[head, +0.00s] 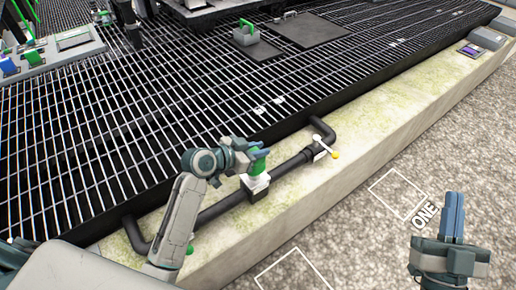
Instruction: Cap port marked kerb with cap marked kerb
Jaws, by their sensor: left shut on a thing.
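My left gripper (258,150) is shut on a green cap (257,166). The cap is upright, directly over a white port collar (257,183) on the black pipe (222,207) that runs along the concrete kerb. I cannot tell whether the cap is seated on the port or just above it. No lettering on the cap or port is legible. My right gripper (454,214) is over the gravel at the lower right, its blue fingers together and nothing visible between them. Another green piece (190,247) shows low beside my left forearm, partly hidden by it.
A valve handle with a yellow tip (326,147) stands on the pipe to the right. A black grating (150,110) lies behind the kerb (400,112). A grey tray with green and blue pieces (50,55) is at the far left. Gravel with white outlined squares is in front.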

